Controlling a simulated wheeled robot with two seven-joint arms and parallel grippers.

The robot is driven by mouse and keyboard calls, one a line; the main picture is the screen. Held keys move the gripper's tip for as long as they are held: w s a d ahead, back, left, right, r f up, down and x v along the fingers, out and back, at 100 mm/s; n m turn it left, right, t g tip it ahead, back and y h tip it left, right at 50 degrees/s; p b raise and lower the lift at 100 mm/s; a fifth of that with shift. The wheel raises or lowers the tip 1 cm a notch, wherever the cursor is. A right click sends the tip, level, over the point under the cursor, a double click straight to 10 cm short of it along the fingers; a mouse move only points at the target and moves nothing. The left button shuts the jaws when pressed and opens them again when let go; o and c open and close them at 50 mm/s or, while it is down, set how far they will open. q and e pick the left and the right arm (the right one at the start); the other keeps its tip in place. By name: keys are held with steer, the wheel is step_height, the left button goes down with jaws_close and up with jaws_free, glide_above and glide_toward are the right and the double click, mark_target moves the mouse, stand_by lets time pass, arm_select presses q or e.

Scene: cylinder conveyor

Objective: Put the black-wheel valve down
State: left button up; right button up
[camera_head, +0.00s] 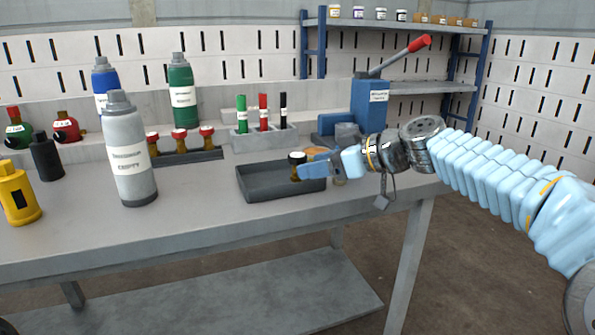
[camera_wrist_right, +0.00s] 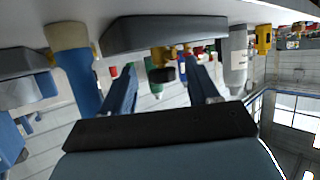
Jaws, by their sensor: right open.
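The black-wheel valve (camera_head: 296,158) stands upright in the right end of the dark grey tray (camera_head: 262,193). Its black wheel is on top and a brassy body shows below. My right gripper (camera_head: 316,167) is at the tray's right end, its blue fingers open and level, pointing left at the valve. In the upside-down right wrist view, the valve (camera_wrist_right: 162,74) shows between the two spread fingers (camera_wrist_right: 162,88) and apart from both, with the tray (camera_wrist_right: 165,33) above it in the picture. My left gripper is not in view.
Behind are a rack of red-wheel valves (camera_head: 180,148) and a marker holder (camera_head: 263,138). A blue lever press (camera_head: 372,103) stands behind my right gripper. The table front (camera_head: 200,222) is clear.

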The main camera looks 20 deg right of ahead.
steer(key=v, duration=0.5)
